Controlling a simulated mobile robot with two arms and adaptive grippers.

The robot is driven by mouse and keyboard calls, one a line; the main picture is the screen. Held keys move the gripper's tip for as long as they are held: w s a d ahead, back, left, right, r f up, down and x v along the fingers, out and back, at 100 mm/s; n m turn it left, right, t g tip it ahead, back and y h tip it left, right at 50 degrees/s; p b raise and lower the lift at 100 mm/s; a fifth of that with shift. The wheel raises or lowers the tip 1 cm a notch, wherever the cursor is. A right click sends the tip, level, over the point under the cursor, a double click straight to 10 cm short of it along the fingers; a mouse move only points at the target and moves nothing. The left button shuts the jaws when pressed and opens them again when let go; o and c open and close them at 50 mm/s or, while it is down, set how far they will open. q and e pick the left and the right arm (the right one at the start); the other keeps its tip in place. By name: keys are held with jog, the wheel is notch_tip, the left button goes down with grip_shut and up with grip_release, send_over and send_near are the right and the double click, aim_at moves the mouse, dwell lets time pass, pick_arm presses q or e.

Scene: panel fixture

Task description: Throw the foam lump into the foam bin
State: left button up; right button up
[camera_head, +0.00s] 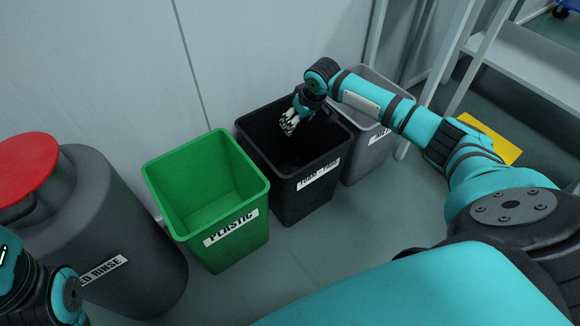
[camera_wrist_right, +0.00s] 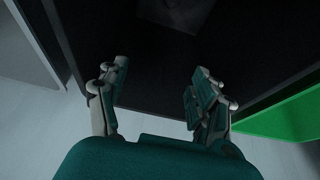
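The black bin (camera_head: 290,190) stands between a green bin and a grey bin; its white label is too small to read surely. My right gripper (camera_head: 289,124) points down over the black bin's opening. In the right wrist view my right gripper (camera_wrist_right: 160,88) has its fingers spread with nothing between them, above the bin's dark inside (camera_wrist_right: 150,45). A faint grey patch (camera_wrist_right: 180,12) shows deep in the bin; I cannot tell whether it is the foam lump. I see no clear foam lump elsewhere. My left arm shows at the lower left, its gripper out of frame.
The green bin (camera_head: 235,225) is labelled PLASTIC and looks empty. The grey bin (camera_head: 375,150) stands right of the black one. A dark drum (camera_head: 110,225) with a red lid (camera_head: 28,165) is at left. A wall is close behind; floor in front is free.

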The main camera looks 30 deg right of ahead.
jog(key=shift+r, duration=0.1)
jog(key=v, duration=1.1)
jog(key=shift+s+r, duration=0.15)
jog(key=shift+r, duration=0.25)
jog(key=shift+f, duration=0.1)
